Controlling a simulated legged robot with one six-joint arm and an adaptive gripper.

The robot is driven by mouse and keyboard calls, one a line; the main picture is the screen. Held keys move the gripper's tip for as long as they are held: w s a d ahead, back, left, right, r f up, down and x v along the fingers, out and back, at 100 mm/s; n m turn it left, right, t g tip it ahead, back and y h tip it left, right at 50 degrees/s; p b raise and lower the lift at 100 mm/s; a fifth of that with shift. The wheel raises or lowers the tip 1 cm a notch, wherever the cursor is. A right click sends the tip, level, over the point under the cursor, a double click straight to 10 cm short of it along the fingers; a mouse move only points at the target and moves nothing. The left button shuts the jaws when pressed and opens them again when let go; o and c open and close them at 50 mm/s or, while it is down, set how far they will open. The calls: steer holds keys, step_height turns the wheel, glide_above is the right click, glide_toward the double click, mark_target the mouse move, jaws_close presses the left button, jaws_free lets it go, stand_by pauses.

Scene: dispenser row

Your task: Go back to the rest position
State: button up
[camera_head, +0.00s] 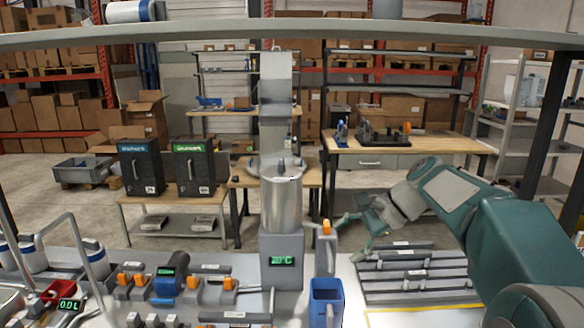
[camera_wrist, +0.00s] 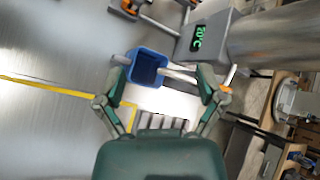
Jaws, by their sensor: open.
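My gripper (camera_head: 352,236) is right of centre in the head view, at the end of my teal arm, which reaches in from the right. It is behind and to the right of the blue container (camera_head: 318,290). In the wrist view my gripper (camera_wrist: 163,80) has its two fingers spread wide, with nothing held between them. The blue container (camera_wrist: 136,76) appears beyond the fingertips there, between them in the picture. I see no contact, but the exact gap is hard to tell.
A metal dispenser (camera_head: 281,205) with a green "20°C" display stands left of my gripper. A slotted grey rack (camera_head: 415,290) lies below the arm. A row of orange-tipped fixtures (camera_head: 175,282) lines the bench at left. A shelf edge (camera_head: 300,31) crosses the top.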

steer(key=s+d+f+n+t+h, duration=0.1)
steer(key=s+f+n+h, duration=0.2)
steer(key=s, duration=0.5)
steer(key=s+d+f+n+t+h, duration=0.1)
steer(key=s+d+f+n+h, duration=0.1)
steer(key=s+n, duration=0.3)
steer(key=s+d+f+n+t+h, duration=0.1)
steer(key=s+f+n+t+h, duration=0.1)
steer(key=s, duration=1)
steer(key=shift+s+d+f+n+h, duration=0.2)
steer(key=shift+d+f+n+h, duration=0.05)
steer(key=shift+f+n+h, duration=0.7)
